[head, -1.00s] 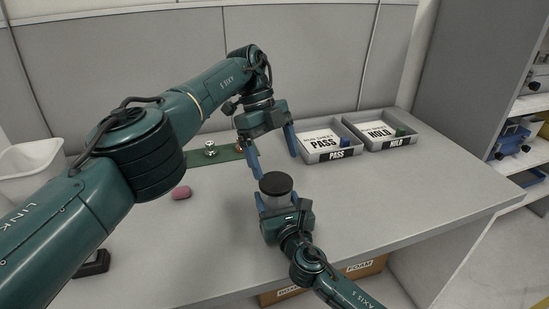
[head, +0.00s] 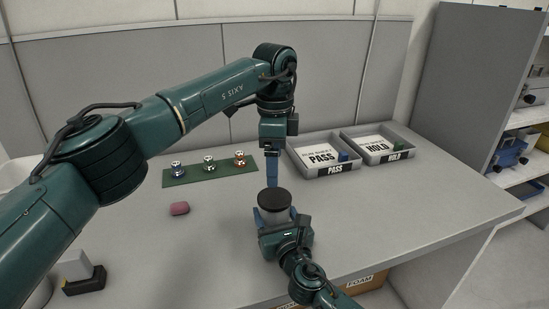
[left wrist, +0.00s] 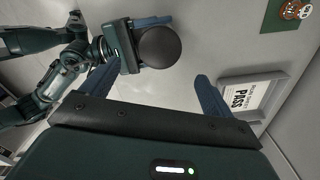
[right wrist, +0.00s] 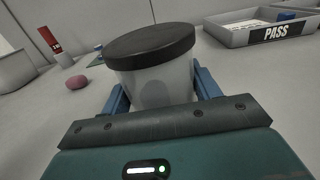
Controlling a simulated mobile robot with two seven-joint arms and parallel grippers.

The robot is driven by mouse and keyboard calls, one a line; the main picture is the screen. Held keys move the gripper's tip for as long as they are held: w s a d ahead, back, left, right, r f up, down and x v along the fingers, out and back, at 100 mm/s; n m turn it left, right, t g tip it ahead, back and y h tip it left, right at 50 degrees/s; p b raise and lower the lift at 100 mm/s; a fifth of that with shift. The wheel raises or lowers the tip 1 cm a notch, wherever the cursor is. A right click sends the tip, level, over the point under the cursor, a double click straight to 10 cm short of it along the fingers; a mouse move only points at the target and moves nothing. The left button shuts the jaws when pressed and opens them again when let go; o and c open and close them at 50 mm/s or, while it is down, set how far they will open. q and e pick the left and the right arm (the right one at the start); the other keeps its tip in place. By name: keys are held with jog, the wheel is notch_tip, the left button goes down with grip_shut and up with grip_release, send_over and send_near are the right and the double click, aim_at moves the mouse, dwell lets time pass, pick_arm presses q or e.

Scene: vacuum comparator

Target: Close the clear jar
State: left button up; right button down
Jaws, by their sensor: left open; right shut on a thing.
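The clear jar (head: 275,217) stands upright near the table's front with a black lid (head: 274,199) on its mouth. In the right wrist view the lid (right wrist: 150,43) covers the top of the jar (right wrist: 160,82); I cannot tell whether it is tightened. My right gripper (head: 277,214) is shut on the jar's body, one finger on each side. My left gripper (head: 272,180) is open, pointing down just behind and above the lid. In the left wrist view the lid (left wrist: 159,47) lies beyond the open fingers, nearer the left finger, with nothing between them.
A green mat (head: 190,182) with three small metal pieces lies behind left. Grey PASS (head: 330,168) and HOLD (head: 390,157) trays stand at the back right. The table right of the jar is clear.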

aim_at(274, 196)
pick_arm(q)
jog(key=shift+f, duration=0.1)
jog(key=shift+f, duration=3.95)
